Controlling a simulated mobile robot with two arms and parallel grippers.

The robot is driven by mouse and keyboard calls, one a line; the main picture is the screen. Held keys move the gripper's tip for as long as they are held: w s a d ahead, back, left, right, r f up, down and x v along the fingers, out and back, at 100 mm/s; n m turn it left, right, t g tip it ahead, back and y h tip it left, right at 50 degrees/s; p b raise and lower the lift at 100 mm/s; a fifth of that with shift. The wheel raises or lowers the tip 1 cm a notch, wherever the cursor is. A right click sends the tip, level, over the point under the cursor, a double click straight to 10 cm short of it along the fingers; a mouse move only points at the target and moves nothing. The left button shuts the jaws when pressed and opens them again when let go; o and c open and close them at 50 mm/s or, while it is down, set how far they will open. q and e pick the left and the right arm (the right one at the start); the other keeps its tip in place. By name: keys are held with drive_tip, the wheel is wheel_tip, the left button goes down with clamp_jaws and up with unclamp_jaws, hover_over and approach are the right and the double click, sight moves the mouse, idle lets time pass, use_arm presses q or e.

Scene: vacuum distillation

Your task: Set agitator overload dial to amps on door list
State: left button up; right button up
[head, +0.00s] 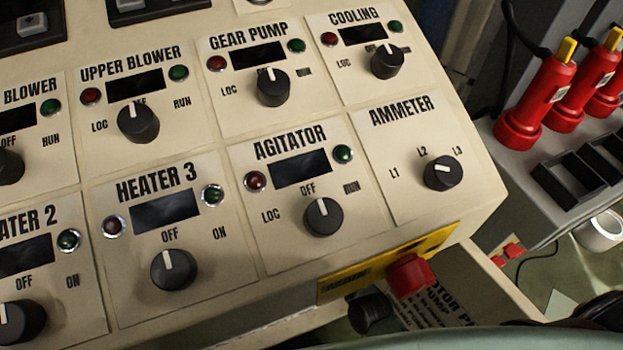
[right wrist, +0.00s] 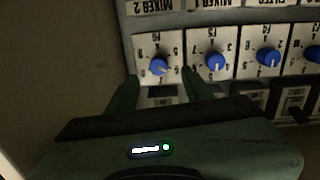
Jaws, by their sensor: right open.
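In the right wrist view, a row of blue dials on white numbered plates shows upside down. My right gripper (right wrist: 160,88) is open, its two green fingers pointing at the leftmost blue dial (right wrist: 158,67). The fingertips lie just below and to either side of this dial; I cannot tell whether they touch the plate. A second blue dial (right wrist: 215,62) is right of the fingers. No agitator label is readable there. In the head view, the agitator panel (head: 290,160) has a black selector knob (head: 323,217). My left gripper is not in view.
In the head view, a partly hidden printed sheet (head: 480,318) lies behind a red knob (head: 410,276) on a yellow plate. Red flashlights (head: 540,100) stand on a grey shelf at right. In the wrist view, more blue dials (right wrist: 268,57) continue right; upside-down mixer labels (right wrist: 155,6) show at top.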

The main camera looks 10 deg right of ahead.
drive_tip(key=w+a, duration=0.1)
drive_tip(key=w, duration=0.6)
drive_tip(key=shift+w+r+p, duration=0.25)
drive_tip(key=shift+w+p, duration=0.05)
drive_tip(key=shift+w, duration=0.1)
clamp_jaws()
